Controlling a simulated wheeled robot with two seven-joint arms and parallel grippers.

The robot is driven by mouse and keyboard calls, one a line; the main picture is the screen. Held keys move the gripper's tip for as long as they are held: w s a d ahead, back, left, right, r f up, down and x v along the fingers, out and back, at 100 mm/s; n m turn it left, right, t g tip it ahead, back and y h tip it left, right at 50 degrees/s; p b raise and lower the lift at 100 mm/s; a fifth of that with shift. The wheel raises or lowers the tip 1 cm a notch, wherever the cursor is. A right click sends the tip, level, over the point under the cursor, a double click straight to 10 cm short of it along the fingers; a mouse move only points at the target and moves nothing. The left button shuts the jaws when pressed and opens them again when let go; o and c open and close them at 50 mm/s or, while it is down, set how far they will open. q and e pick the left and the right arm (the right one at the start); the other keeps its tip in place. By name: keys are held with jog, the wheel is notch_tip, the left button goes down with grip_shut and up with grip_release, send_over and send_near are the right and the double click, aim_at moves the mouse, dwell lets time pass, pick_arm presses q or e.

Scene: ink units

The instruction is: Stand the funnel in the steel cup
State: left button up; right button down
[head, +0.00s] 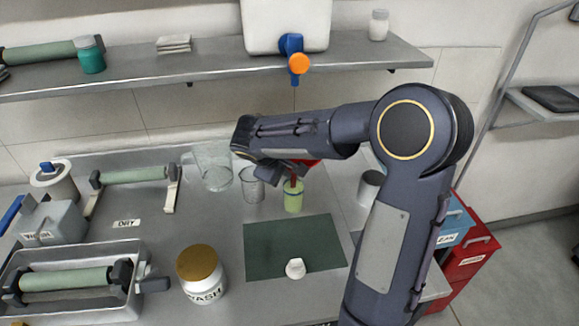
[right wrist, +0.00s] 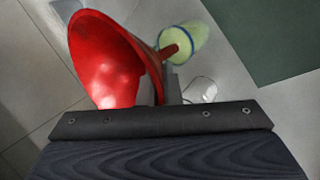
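The red funnel (right wrist: 108,62) fills much of the right wrist view, its wide mouth to the left and its spout to the right. My right gripper (right wrist: 168,88) is shut on it near the neck. In the head view the arm hides most of the funnel, and only bits of red show, such as the spout (head: 293,183). The spout overlaps a yellow-green container (head: 293,199); I cannot tell whether its tip is inside. The steel cup (head: 369,188) appears as a grey cylinder farther right, partly hidden by my right arm. My left gripper is not in view.
Clear glass beakers (head: 214,172) stand left of the yellow-green container. A dark green mat (head: 265,262) lies in front, with a small white object (head: 295,268) on it. A WASH jar (head: 203,275) and a roller tray (head: 90,313) are at front left. A shelf (head: 210,70) runs behind.

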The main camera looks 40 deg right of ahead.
notch_tip(320, 180, up, 9)
jog(key=shift+f, duration=0.1)
jog(key=shift+r, duration=0.35)
jog(key=shift+s+d+r, duration=0.15)
jog(key=s+d+m+g+b, duration=0.15)
jog(key=s+d, duration=0.25)
jog(key=s, duration=0.5)
jog(key=s+d+m+g, duration=0.15)
jog(key=s+d, duration=0.25)
jog(key=s, duration=0.4)
jog(key=w+d+f+p, duration=0.1)
jog(key=w+d+f, duration=0.2)
jog(key=d+f, duration=0.3)
jog(key=w+d+f+p, duration=0.2)
jog(key=w+d+f, duration=0.1)
jog(key=d+f, duration=0.3)
jog(key=shift+w+f+m+h, duration=0.4)
jog(key=shift+f, duration=0.55)
